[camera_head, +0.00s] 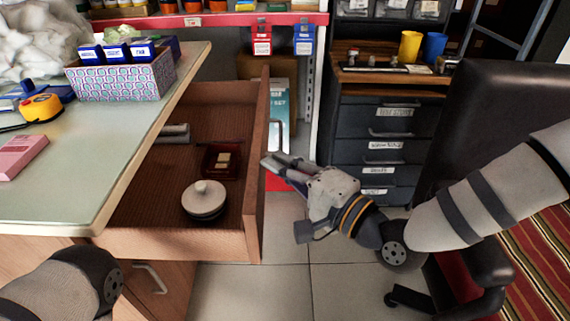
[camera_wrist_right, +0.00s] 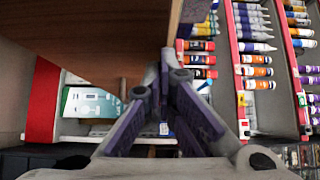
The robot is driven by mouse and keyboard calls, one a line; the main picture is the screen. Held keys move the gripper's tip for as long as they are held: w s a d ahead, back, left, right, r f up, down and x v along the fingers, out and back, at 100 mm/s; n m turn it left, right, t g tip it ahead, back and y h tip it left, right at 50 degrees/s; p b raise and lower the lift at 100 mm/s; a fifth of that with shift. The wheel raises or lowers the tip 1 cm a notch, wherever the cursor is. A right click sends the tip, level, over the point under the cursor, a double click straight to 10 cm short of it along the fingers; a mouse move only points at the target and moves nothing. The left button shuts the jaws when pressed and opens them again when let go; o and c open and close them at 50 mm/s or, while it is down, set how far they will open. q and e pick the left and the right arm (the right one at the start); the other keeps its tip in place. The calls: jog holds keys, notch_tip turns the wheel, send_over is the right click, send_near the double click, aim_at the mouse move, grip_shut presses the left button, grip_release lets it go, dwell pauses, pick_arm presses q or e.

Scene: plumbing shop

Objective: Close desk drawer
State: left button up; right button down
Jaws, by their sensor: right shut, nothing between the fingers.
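The desk drawer (camera_head: 257,215) is wooden and stands pulled out from the desk (camera_head: 110,170) in the head view. Inside it are a round lidded container (camera_head: 204,198), a small dark red tray (camera_head: 220,162) and a grey item near the desk side. My right gripper (camera_head: 270,162) is shut and empty, with its fingertips beside the outer face of the drawer front. I cannot tell whether it touches. In the right wrist view the shut fingers (camera_wrist_right: 170,100) show near a brown wooden panel (camera_wrist_right: 100,40). My left arm shows at the lower left, but its gripper is out of view.
A patterned box (camera_head: 122,80), a yellow tape measure (camera_head: 41,107) and a pink box (camera_head: 20,155) are on the desktop. A dark drawer cabinet (camera_head: 385,140) stands behind. A black chair (camera_head: 495,110) is at the right. Tiled floor (camera_head: 285,285) is open in front.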

jog(key=a+b, duration=0.1)
jog(key=a, duration=1.8)
jog(key=shift+d, duration=0.15)
